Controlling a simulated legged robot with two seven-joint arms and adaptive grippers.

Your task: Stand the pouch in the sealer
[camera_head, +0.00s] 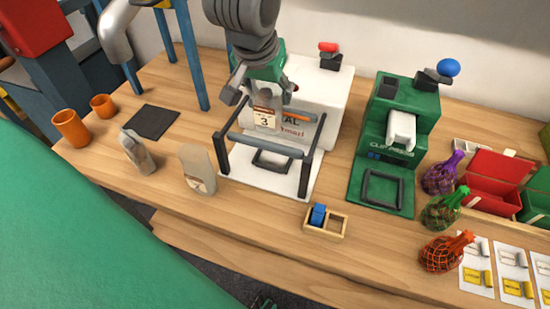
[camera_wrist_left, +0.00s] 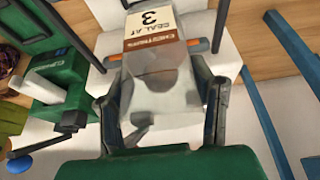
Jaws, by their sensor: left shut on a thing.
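The pouch (camera_head: 264,117) is pale, with a brown-and-white label reading "SEAL AT 3". My left gripper (camera_head: 265,97) comes down from the top and is shut on it. In the left wrist view, the pouch (camera_wrist_left: 160,72) hangs between the fingers of the left gripper (camera_wrist_left: 160,115), with an orange bar behind it. The white sealer (camera_head: 325,85) has a red knob and a black front frame. The pouch is over this frame, close to its grey crossbar. Whether it touches the sealer base is hidden. My right gripper is not clearly visible.
A green machine (camera_head: 405,120) with a blue knob stands right of the sealer. A small wooden tray (camera_head: 325,221) lies in front. Netted bags (camera_head: 447,252) lie at right.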

